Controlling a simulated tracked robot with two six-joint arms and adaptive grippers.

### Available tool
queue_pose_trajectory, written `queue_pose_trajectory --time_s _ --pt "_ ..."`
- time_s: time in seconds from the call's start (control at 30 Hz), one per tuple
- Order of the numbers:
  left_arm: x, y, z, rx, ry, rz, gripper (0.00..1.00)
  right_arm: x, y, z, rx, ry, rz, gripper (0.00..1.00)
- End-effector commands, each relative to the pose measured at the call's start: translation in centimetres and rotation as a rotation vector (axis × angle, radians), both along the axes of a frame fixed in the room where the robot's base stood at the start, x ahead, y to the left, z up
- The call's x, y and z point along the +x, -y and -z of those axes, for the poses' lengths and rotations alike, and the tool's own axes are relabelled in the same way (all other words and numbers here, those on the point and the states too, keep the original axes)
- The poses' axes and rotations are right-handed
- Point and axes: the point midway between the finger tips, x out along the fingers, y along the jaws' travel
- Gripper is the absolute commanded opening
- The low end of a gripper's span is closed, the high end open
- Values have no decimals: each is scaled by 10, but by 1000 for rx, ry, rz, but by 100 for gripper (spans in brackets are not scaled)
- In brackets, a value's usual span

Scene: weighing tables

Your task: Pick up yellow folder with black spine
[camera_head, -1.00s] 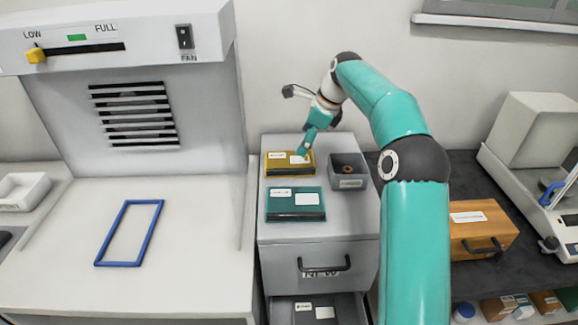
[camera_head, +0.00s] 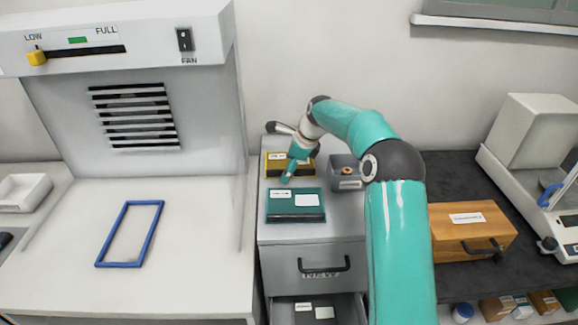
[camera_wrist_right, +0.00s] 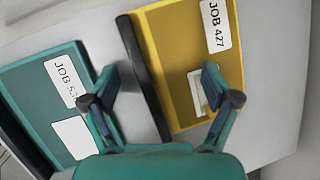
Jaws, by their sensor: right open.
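The yellow folder with black spine (camera_head: 277,166) lies flat at the back of the grey cabinet top, partly hidden by my right gripper (camera_head: 286,180). In the right wrist view the yellow folder (camera_wrist_right: 185,60) shows a label reading JOB 427, and its black spine faces the teal folder. My right gripper (camera_wrist_right: 158,95) is open and empty above the folders. One finger is over the yellow folder, the other near the edge of the teal folder (camera_wrist_right: 40,95), with the black spine between them. The teal folder (camera_head: 284,214) lies in front of the yellow one. My left gripper is not in view.
A grey bin (camera_head: 347,185) with a small ring-like item stands right of the yellow folder. Below, an open drawer (camera_head: 285,316) holds a dark folder. A wooden box (camera_head: 450,232) sits on the dark bench at right. A blue frame (camera_head: 116,264) lies on the white table.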

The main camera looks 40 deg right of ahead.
Motion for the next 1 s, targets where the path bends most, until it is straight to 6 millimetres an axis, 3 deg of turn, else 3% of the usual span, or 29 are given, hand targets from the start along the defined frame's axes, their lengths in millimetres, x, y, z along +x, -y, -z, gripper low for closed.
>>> queue_pose_trajectory --time_s 0.17,0.67,1.0 --pt "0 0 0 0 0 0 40 0 0 0 -1 1 0 84" --pt "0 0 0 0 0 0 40 0 0 1 1 -3 -1 0" --pt "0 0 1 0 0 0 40 -1 -1 4 4 -9 -2 0"
